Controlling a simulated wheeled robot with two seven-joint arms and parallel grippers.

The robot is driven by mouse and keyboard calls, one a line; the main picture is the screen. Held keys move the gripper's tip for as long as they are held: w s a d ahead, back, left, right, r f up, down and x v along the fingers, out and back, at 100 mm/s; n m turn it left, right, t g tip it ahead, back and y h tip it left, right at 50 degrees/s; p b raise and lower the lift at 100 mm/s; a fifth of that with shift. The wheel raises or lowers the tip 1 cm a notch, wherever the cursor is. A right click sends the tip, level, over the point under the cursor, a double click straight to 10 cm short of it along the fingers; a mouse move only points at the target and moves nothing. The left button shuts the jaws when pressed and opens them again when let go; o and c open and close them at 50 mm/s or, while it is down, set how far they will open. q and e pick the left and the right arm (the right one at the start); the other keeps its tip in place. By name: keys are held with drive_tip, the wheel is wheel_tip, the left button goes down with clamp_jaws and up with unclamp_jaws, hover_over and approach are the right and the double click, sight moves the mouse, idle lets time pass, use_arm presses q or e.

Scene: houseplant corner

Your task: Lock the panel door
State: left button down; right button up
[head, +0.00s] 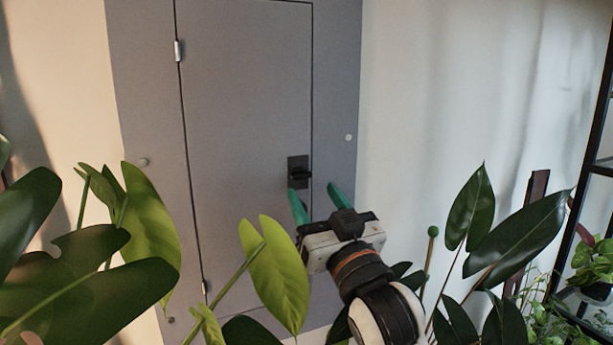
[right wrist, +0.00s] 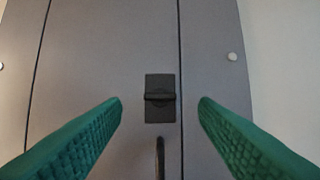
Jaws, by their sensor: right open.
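The grey panel door (head: 245,110) stands shut in its grey frame, with hinges on its left edge. A black latch plate with a turn knob (head: 299,172) sits near its right edge. In the right wrist view the knob (right wrist: 159,97) lies crosswise on its plate, between and beyond my fingers. A dark handle (right wrist: 160,158) shows below it; in the head view it is mostly hidden by my gripper. My right gripper (head: 316,194) is open with green fingers apart, just below and in front of the latch, touching nothing that I can see. My left gripper is not in view.
Large leaves (head: 279,272) rise in front of the door's lower part and at the left. More dark leaves (head: 516,232) stand right of my right arm. A black shelf (head: 592,190) with plants is at the far right. The upper door front is clear.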

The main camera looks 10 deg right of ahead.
sight(303, 176)
drive_tip(key=shift+p+x, duration=0.4)
drive_tip(key=shift+x, duration=1.75)
drive_tip(key=shift+c, duration=0.4)
drive_tip(key=c, duration=0.9)
